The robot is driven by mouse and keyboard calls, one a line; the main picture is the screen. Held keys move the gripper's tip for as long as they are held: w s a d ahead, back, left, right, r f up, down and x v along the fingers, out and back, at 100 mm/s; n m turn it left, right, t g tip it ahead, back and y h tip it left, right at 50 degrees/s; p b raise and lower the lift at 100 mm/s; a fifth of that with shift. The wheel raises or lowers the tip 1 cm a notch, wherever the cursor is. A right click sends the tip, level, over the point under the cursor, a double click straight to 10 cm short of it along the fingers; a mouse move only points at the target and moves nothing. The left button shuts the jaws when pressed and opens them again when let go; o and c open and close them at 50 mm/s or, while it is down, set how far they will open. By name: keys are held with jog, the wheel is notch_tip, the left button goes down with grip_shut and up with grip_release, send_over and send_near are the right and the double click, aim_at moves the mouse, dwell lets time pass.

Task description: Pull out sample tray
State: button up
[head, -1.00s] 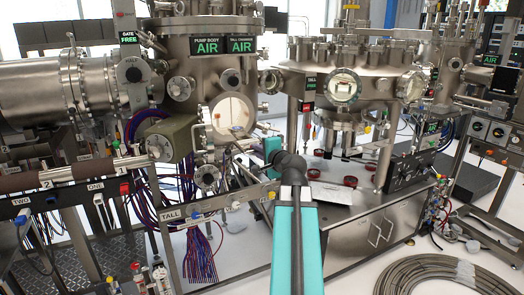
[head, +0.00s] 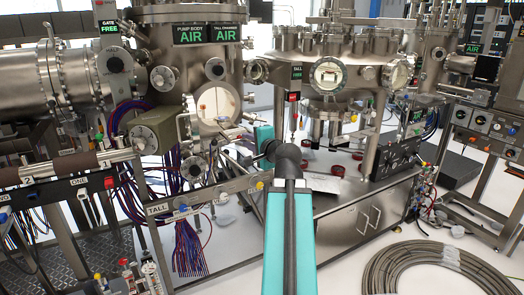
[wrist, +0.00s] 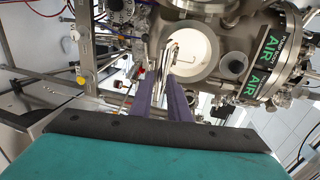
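The round open port (head: 217,104) of the tall chamber has a pale interior and also shows in the wrist view (wrist: 196,50). My gripper (wrist: 161,85) points at this port with two purple fingers. A narrow shiny metal piece (wrist: 168,58), perhaps the sample tray seen edge-on, lies between and beyond the fingertips, in front of the opening. I cannot tell whether the fingers press on it. In the head view my teal wrist is just right of the port, and the fingers are too small to read. A thin bent rod (wrist: 236,67) shows inside the port.
A steel bench (head: 350,225) with several small red rings (head: 337,171) stands right of my arm. A rail marked TALL (head: 195,203) runs below the port. The round chamber (head: 333,76) stands behind. A coiled hose (head: 440,268) lies on the floor at right.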

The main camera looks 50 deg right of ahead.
jog(key=b+v, duration=1)
jog(key=b, duration=0.1)
dwell(0.7)
jog(key=shift+s, duration=0.2)
dwell(0.3)
